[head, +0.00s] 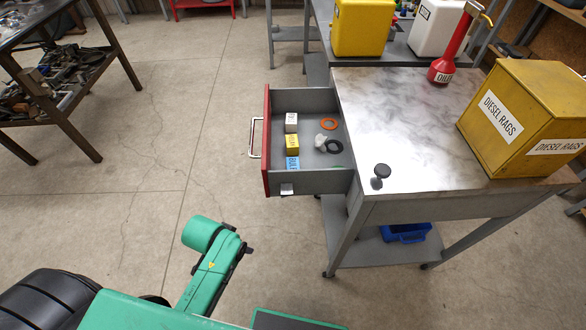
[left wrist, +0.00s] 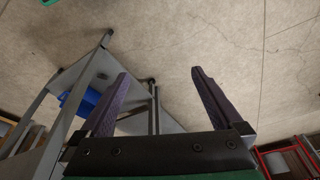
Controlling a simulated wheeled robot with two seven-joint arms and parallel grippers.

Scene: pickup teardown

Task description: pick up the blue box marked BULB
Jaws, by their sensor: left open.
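The small blue box marked BULB (head: 292,164) lies in the open drawer (head: 308,183), near its front panel in the lower left corner. A yellow box (head: 292,145) sits just behind it, and a whitish box (head: 291,122) is beyond that. My left gripper (left wrist: 158,78) shows in the left wrist view with its two dark fingers wide apart and nothing between them. In that view, floor and a table frame lie beyond the fingers; the blue box is not seen there. My right gripper is not in view.
An orange ring (head: 329,124), a dark ring (head: 334,146) and a white item (head: 320,141) lie in the drawer's right part. The metal-topped cart (head: 400,120) holds a dark knob (head: 382,171), a red oil can (head: 442,70) and a yellow DIESEL RAGS box (head: 520,115). Floor left of the drawer is clear.

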